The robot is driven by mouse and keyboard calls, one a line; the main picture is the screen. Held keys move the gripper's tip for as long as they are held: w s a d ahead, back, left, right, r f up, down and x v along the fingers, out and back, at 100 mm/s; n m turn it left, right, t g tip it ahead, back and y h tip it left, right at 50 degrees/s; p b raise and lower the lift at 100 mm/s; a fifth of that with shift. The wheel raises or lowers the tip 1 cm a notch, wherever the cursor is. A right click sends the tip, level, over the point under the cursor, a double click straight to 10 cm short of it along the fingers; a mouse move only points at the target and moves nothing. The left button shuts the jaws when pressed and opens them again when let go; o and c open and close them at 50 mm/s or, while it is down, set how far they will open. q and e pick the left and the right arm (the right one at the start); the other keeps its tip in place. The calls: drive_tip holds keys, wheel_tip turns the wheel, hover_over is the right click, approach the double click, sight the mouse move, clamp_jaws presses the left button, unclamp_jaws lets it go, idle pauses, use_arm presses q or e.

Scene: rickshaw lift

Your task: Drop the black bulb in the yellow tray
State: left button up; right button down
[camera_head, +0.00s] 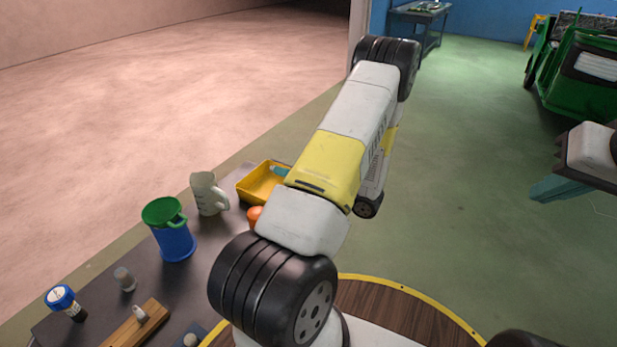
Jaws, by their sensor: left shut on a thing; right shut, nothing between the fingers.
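The yellow tray (244,192) stands at the far end of the dark table, its right side hidden behind my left arm. A teal tip of my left gripper (280,170) shows over the tray's far right part, at the edge of my arm. The rest of that gripper is hidden. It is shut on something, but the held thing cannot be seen. I cannot make out the black bulb anywhere. My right gripper (558,188) is shut and empty over the open floor at the right, far from the tray.
A grey-green jug (205,192) and a blue bin with green lid (172,236) stand near the tray. An orange thing (254,217) is partly hidden. A green rickshaw (580,75) stands far right.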

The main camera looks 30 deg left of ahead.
use_arm(q)
drive_tip(key=o, duration=1)
drive_tip(key=d, duration=0.7)
drive_tip(key=shift+d, duration=0.4)
drive_tip(key=shift+s, duration=0.1)
